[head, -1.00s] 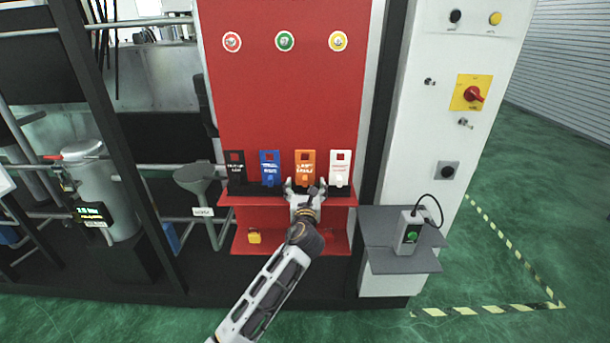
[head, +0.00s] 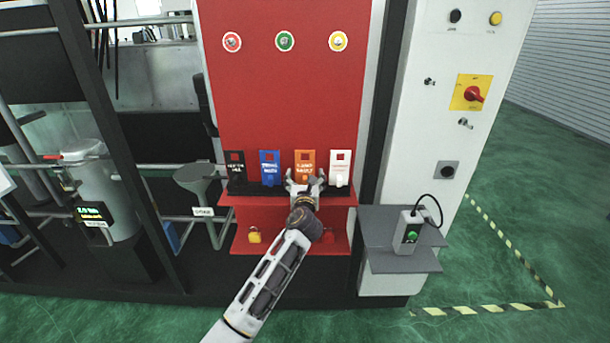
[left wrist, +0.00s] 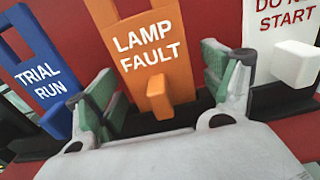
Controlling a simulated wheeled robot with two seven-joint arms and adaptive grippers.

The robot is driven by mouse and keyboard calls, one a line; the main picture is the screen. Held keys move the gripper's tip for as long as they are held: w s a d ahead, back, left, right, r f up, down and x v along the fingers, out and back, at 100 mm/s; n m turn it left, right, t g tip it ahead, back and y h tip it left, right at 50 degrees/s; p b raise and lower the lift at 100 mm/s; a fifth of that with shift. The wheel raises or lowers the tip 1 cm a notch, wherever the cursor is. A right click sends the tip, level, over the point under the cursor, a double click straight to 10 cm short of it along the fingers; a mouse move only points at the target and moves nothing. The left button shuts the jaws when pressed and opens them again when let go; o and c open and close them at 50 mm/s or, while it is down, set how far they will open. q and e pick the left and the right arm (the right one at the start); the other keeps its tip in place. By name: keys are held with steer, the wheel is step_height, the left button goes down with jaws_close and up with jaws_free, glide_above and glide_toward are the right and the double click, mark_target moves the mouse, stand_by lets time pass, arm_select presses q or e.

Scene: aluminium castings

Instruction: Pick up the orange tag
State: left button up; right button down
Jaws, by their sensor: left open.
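The orange tag (head: 305,163) stands upright against the red panel, between the blue tag (head: 270,166) and the white tag (head: 340,167). In the left wrist view the orange tag (left wrist: 150,50) reads "LAMP FAULT" and has a small orange block (left wrist: 160,97) sticking out low on its front. My left gripper (head: 306,178) is open in front of the tag's lower part. In the left wrist view its green-padded fingers (left wrist: 164,95) stand on either side of the block, with nothing gripped. My right gripper is not in view.
A black tag (head: 235,165) stands left of the blue one. The tags stand along a red shelf (head: 232,200); a lower shelf holds a yellow padlock (head: 254,236). A grey side shelf (head: 400,262) carries a box with a green button (head: 410,232).

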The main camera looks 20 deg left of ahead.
mark_target(305, 151)
arm_select(q)
steer(key=c, duration=1.1)
steer(key=shift+r, duration=0.7)
step_height(305, 151, up, 8)
steer(key=shift+f+p, duration=0.1)
steer(key=shift+p, duration=0.5)
steer(key=shift+r, duration=0.35)
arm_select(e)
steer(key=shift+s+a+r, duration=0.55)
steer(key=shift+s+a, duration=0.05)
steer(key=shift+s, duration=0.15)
